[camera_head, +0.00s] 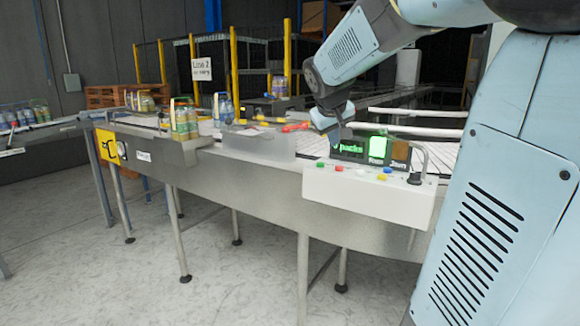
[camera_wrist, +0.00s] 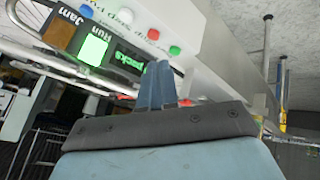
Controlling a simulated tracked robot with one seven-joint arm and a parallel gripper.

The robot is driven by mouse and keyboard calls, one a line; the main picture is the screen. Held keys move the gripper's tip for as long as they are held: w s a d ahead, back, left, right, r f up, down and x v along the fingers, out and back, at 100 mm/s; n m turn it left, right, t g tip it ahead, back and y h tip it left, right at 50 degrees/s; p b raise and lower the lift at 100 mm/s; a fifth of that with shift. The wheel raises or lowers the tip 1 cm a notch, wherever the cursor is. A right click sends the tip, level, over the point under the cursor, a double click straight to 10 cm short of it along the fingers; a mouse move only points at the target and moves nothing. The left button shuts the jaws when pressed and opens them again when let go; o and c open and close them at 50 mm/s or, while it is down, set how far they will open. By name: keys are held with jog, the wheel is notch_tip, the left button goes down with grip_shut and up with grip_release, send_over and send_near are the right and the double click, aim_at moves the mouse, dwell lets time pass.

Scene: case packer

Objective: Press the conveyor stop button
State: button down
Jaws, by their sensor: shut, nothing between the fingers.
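The white control box (camera_head: 365,200) stands at the conveyor's front edge, with a row of small coloured buttons on top. A red button (camera_head: 341,169) sits beside a green button (camera_head: 320,164) at its left end. In the wrist view, the red button (camera_wrist: 153,33) and green button (camera_wrist: 174,50) lie just beyond my fingertips, with a blue button (camera_wrist: 86,10) further left. The printed labels are too small to read surely, so I cannot confirm which is stop. My gripper (camera_wrist: 159,66) is shut and empty, close to the box and apparently not touching a button.
A lit display (camera_head: 377,147) reading packs, Run and Jam stands behind the buttons. The conveyor (camera_head: 240,180) carries bottle packs (camera_head: 184,120) at left. The floor in front is clear.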

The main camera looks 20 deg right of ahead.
jog(key=h, duration=0.1)
send_over(338, 167)
jog(key=shift+r+n, duration=0.2)
jog(key=shift+n, duration=0.1)
jog(key=shift+f, duration=0.15)
jog(key=shift+f, duration=4.3)
jog(key=shift+s+f, duration=0.1)
jog(key=shift+f, duration=0.75)
jog(key=shift+r, duration=0.95)
jog(key=shift+r, duration=2.5)
